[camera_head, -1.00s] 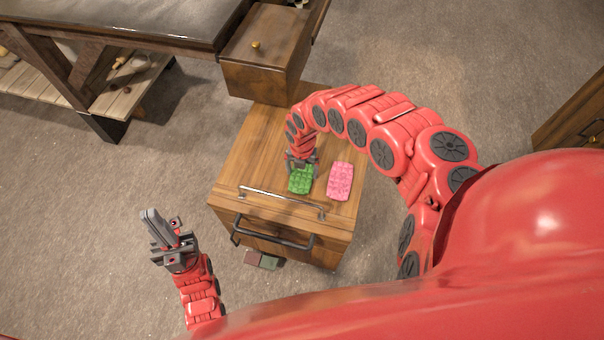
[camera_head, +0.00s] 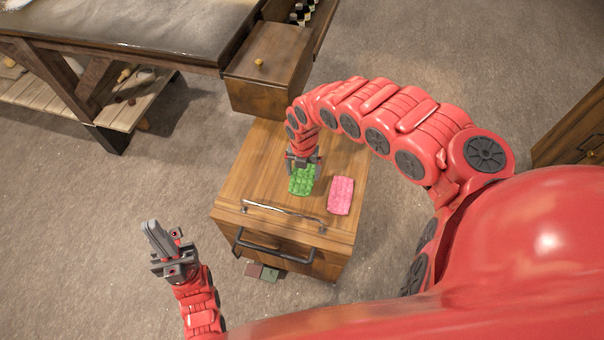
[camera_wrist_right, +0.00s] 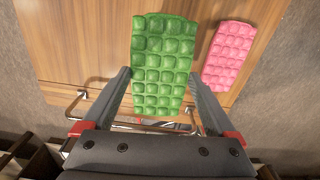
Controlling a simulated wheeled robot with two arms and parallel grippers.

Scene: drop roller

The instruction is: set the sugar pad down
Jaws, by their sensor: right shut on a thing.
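The green pad (camera_head: 302,180) has a grid of raised squares. My right gripper (camera_head: 303,160) is shut on it, over the wooden cabinet top. In the right wrist view the green pad (camera_wrist_right: 163,70) sits between the two fingers and looks bigger and nearer than the pink pad (camera_wrist_right: 230,55), so it seems held above the wood; the gap itself is not clear. The pink pad (camera_head: 341,195) lies flat on the cabinet top, to the right and apart. No label shows which one is the sugar pad. My left gripper (camera_head: 157,238) is away to the left and holds nothing visible.
The small wooden cabinet (camera_head: 245,180) has a rail (camera_head: 285,212) along its front edge and a dark drawer handle (camera_head: 272,243) below. A workbench with an open drawer (camera_head: 262,85) overhangs behind it. The top is bare left of the green pad.

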